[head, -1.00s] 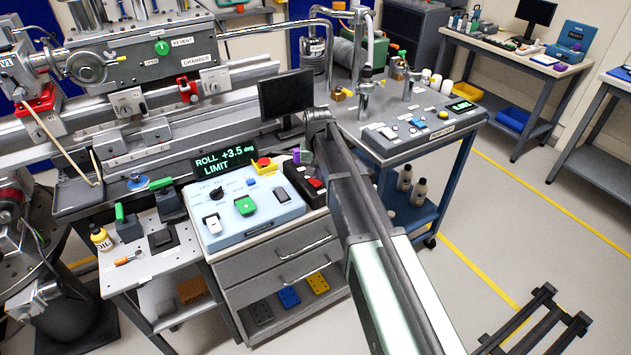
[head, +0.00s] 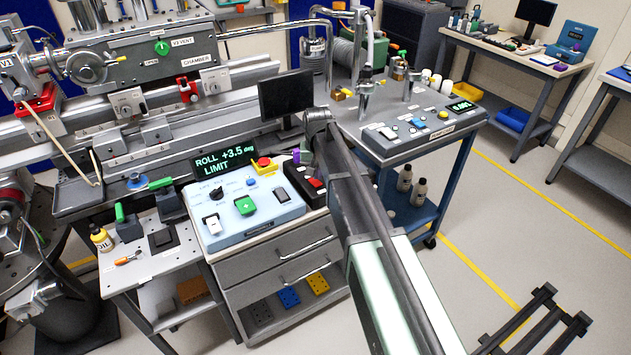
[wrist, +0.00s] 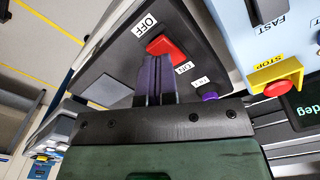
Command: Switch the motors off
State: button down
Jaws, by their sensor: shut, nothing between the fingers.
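A dark box carries a red rocker switch (wrist: 168,50) with an OFF label (wrist: 145,25) at one end and an ON label (wrist: 183,68) at the other. In the head view the red switch (head: 316,183) shows just left of my arm. I cannot tell which end of the rocker is pressed in. My gripper (wrist: 154,60) is shut and empty, its dark purple fingers just beside the rocker. I cannot tell whether they touch it.
A yellow stop box with a red button (wrist: 280,88) stands close by; it also shows in the head view (head: 263,165). The pale blue control panel (head: 270,208) lies left of the switch box. A display (head: 224,164) reads ROLL +3.5 deg LIMIT. A black monitor (head: 286,94) stands behind.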

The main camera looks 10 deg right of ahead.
aim_at(317, 183)
jog(key=shift+f+b, duration=1.35)
dwell(0.6)
jog(key=shift+r, duration=0.1)
notch_tip(317, 183, up, 7)
jog(key=p, duration=0.7)
jog(key=shift+r, duration=0.1)
jog(key=s+n, duration=0.2)
jog(key=s, duration=2.4)
